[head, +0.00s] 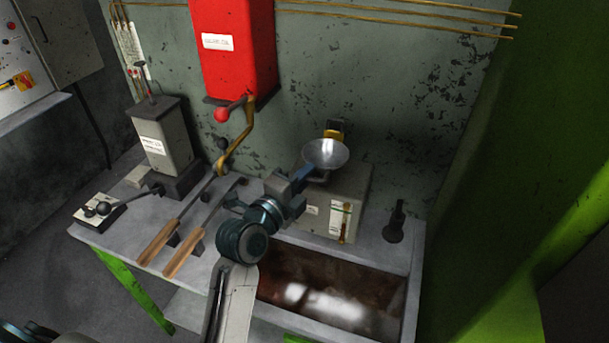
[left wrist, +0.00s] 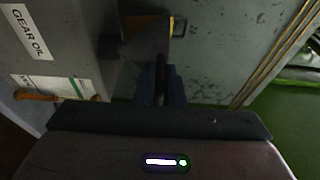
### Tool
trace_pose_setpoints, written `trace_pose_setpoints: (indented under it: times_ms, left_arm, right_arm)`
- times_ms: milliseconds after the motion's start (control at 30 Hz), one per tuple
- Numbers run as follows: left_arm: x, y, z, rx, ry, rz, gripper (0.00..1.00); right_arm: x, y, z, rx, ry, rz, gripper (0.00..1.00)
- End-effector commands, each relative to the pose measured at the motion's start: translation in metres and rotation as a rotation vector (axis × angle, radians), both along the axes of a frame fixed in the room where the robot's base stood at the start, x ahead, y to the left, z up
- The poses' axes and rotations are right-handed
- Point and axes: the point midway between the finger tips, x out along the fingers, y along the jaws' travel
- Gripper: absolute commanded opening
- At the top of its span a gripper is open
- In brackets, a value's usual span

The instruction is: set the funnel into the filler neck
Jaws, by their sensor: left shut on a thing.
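A shiny metal funnel (head: 325,152) sits mouth up at the top rear of the grey oil tank (head: 358,186). My left gripper (head: 308,176) is shut on the funnel's near side; its dark blue fingers also show in the left wrist view (left wrist: 160,84). There the funnel (left wrist: 147,42) is a dim grey cone past the fingers, beside the tank (left wrist: 75,28) labelled "GEAR OIL". A yellow and black fitting (head: 333,133) shows just behind the funnel. The filler neck's opening is hidden, so I cannot tell whether the spout is in it.
A red box (head: 234,50) with a brass crank (head: 238,138) hangs on the wall. Wooden-handled tools (head: 172,240) lie on the bench left of my arm. A brown-stained basin (head: 320,285) lies in front of the tank. A dark fitting (head: 394,225) stands at right.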

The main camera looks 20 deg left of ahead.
Motion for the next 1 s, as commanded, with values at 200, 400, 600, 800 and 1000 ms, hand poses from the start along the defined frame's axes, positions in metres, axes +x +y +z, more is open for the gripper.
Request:
trace_pose_setpoints:
  times_ms: [200, 400, 600, 800, 1000]
  left_arm:
    - [0.0000, 0.0000, -0.0061, 0.000, -0.001, 0.000, 0.00]
    - [0.0000, 0.0000, -0.0061, 0.000, -0.001, 0.000, 0.00]
    - [0.0000, 0.0000, -0.0060, 0.000, -0.001, 0.000, 0.26]
    - [0.0000, 0.0000, -0.0061, 0.000, 0.000, 0.000, 0.34]
    - [-0.0039, 0.0012, -0.0079, 0.001, 0.001, 0.000, 0.34]
  right_arm:
    - [-0.0001, -0.0021, -0.0057, -0.002, 0.000, 0.001, 0.36]
    - [-0.0001, -0.0028, -0.0056, -0.003, 0.000, 0.001, 0.36]
    - [-0.0001, -0.0027, -0.0056, -0.003, 0.000, 0.001, 0.36]
    - [-0.0002, -0.0026, -0.0056, -0.003, 0.000, 0.001, 0.36]
    - [-0.0002, -0.0025, -0.0081, -0.003, 0.000, 0.001, 0.36]
